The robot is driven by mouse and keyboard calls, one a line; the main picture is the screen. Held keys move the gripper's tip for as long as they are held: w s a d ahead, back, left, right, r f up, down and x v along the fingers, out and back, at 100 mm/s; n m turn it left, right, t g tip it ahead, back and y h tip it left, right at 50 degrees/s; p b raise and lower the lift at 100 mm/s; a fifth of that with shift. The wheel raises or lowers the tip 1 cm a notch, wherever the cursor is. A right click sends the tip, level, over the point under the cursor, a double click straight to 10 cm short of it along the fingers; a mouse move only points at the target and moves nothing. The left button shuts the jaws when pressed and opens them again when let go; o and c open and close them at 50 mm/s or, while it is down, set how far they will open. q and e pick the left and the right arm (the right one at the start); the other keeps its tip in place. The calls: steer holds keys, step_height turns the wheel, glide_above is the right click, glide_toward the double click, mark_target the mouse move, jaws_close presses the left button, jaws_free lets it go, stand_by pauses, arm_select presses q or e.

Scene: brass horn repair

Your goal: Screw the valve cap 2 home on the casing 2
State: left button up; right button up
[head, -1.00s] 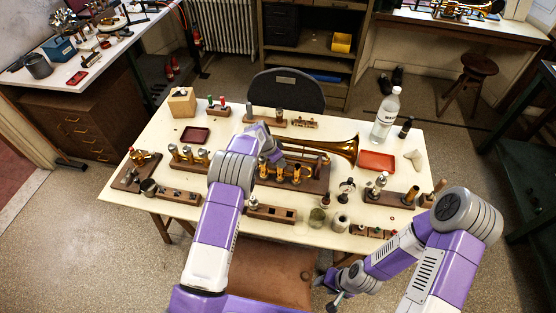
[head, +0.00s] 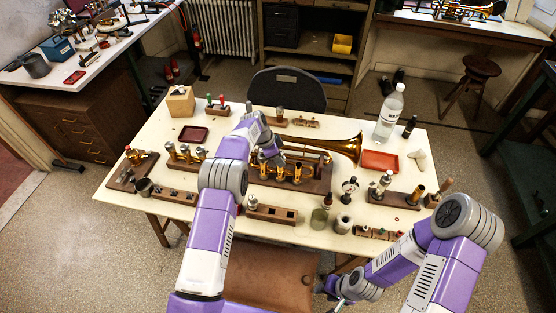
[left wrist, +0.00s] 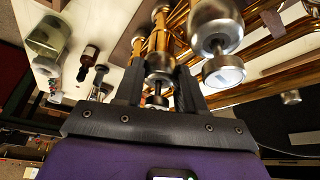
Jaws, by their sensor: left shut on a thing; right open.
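The brass horn (head: 345,146) lies on a wooden stand on the white table, with its upright casings (head: 278,172) at the front. My left gripper (head: 270,153) is over these casings, partly hidden by its own wrist. In the left wrist view its two black fingers (left wrist: 158,84) are shut on a silver valve cap (left wrist: 158,66). The cap sits in line with a brass casing (left wrist: 158,42); whether its thread is fully seated cannot be told. A larger silver cap (left wrist: 215,25) stands close beside it. My right gripper (head: 338,303) is low at the front, open, partly out of frame.
A wooden block with holes (head: 270,214), a glass jar (head: 319,218) and a dark bottle (head: 328,200) stand at the table's front. A red tray (head: 380,161) and a clear bottle (head: 389,115) are at the right. A valve rack (head: 185,160) stands left of the horn.

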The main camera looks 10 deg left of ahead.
arm_select(q)
steer(key=shift+w+m+b, duration=0.1)
steer(key=shift+m+b, duration=0.3)
steer(key=shift+m, duration=0.3)
steer(key=o, duration=1.2)
steer(key=shift+o, duration=0.2)
